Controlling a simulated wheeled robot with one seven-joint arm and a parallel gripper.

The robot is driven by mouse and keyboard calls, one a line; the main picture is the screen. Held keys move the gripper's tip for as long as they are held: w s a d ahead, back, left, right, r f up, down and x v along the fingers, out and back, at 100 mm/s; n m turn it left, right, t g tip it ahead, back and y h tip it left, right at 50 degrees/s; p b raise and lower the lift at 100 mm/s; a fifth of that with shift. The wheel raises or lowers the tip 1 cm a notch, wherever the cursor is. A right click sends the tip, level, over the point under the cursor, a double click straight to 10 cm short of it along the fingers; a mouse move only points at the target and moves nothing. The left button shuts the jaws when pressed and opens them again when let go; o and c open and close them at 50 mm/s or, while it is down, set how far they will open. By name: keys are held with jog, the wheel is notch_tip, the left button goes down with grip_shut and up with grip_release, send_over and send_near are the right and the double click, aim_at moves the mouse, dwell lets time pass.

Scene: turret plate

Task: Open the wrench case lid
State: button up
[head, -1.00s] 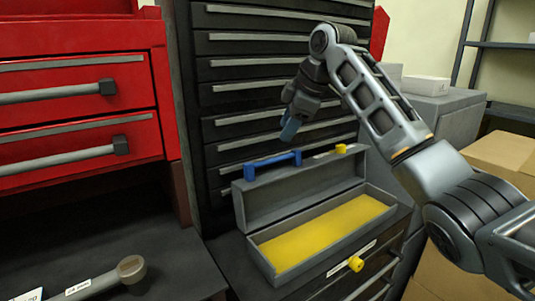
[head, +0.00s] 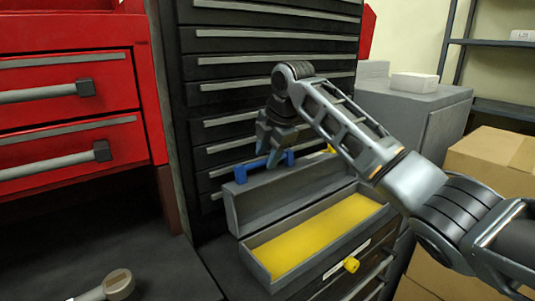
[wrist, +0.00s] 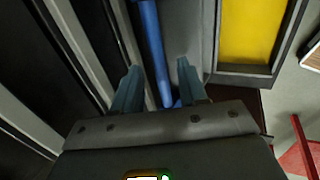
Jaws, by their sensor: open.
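The grey wrench case (head: 262,262) stands on a dark cabinet top, and its yellow inside (head: 320,238) shows in the head view. Its lid (head: 290,195) is raised and stands upright at the back. A blue handle (head: 238,172) sits on the lid's top edge; it also shows in the wrist view (wrist: 153,45). A yellow latch (head: 351,265) is on the case front. My gripper (head: 270,160) is open at the handle. In the wrist view its fingertips (wrist: 158,78) are on either side of the blue handle; I cannot tell whether they touch it.
A black drawer cabinet (head: 225,100) stands close behind the case. A red drawer chest (head: 65,90) is at left, with a wrench (head: 115,285) on the dark surface below. A grey cabinet (head: 415,105) and cardboard boxes (head: 490,155) stand at right.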

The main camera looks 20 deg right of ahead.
jog(key=shift+w+f, duration=0.1)
jog(key=shift+f, duration=0.15)
grip_shut()
dwell(0.6)
